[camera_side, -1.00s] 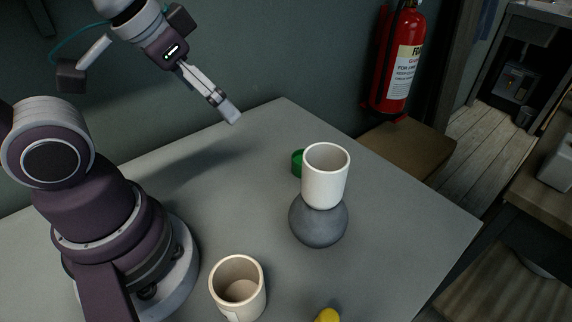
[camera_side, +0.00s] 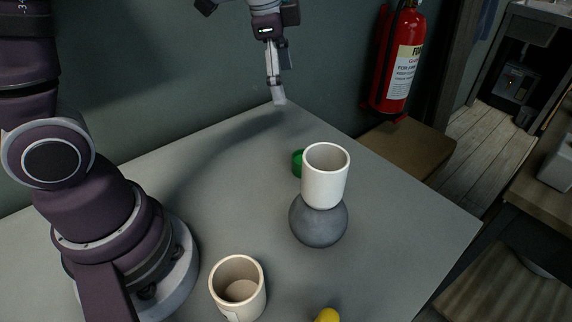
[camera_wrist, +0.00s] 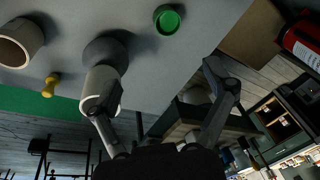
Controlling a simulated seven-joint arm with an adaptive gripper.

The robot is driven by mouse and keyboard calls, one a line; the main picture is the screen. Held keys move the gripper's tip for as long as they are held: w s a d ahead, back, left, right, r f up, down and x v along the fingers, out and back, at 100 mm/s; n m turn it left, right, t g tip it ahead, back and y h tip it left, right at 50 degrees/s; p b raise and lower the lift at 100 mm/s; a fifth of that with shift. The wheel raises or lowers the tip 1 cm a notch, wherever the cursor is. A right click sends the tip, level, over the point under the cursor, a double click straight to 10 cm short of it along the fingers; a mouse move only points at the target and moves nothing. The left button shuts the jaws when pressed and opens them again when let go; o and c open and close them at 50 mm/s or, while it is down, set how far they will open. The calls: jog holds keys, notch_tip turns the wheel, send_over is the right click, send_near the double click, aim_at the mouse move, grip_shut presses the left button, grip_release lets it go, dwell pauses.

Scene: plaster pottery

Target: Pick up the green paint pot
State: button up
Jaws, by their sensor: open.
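The green paint pot (camera_side: 297,163) stands on the grey table, mostly hidden behind a white cup in the side view. In the wrist view the green pot (camera_wrist: 167,19) shows whole from above, at the top centre. My gripper (camera_side: 279,100) hangs in the air above the table's back edge, up and slightly left of the pot, pointing down. In the wrist view its two fingers are spread apart and empty (camera_wrist: 160,85), and the pot lies beyond them, not between them.
A white cup (camera_side: 326,177) and a grey round vessel (camera_side: 318,222) appear close together just in front of the pot. A beige cup (camera_side: 254,298) and a yellow object (camera_side: 327,315) are nearer the front. The table (camera_side: 215,205) is clear left of the pot.

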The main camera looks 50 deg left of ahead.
aim_at(297, 156)
jog(key=w+f+m, duration=0.1)
jog(key=f+m, duration=0.1)
jog(key=f, duration=0.4)
jog(key=w+f+m+g, duration=0.1)
jog(key=w+f+m, duration=0.1)
jog(key=f, duration=0.5)
jog(key=w+f+m+g, duration=0.1)
jog(key=w+f+m, duration=0.1)
jog(key=f, duration=0.4)
jog(key=shift+w+a+f+m, duration=0.2)
jog(key=shift+a+m, duration=0.2)
jog(key=c, duration=1.3)
jog(key=shift+o, duration=0.2)
jog(key=shift+r, duration=0.15)
